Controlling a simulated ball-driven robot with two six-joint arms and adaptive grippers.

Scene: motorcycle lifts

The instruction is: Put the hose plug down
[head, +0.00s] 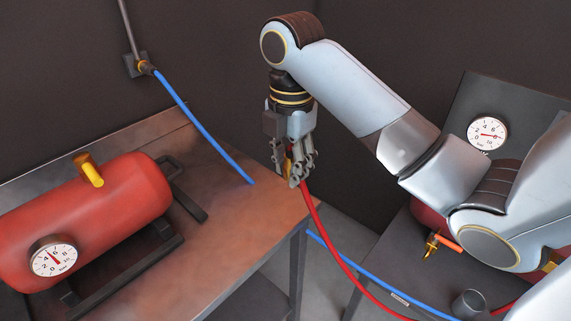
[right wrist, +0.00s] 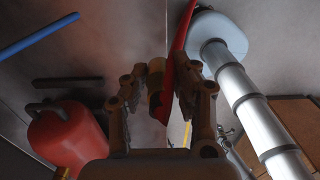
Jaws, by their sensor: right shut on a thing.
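My right gripper (head: 293,180) points down and is shut on the hose plug (head: 289,160), a small brass-coloured piece mostly hidden by the fingers. In the right wrist view, the plug (right wrist: 157,100) shows between the fingers (right wrist: 163,90). The red hose (head: 323,220) runs from the gripper down to the lower right. In the head view, the gripper overlaps the right end of the left metal table (head: 255,215); I cannot tell whether the plug touches the tabletop. My left gripper is not in view.
A red tank (head: 115,205) with a gauge (head: 53,260) and yellow valve stands on the left table. A blue hose (head: 205,130) hangs from a wall fitting (head: 143,66). Another table (head: 385,255) stands at right, with a brass fitting (head: 432,244). Bare tabletop lies left of the gripper.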

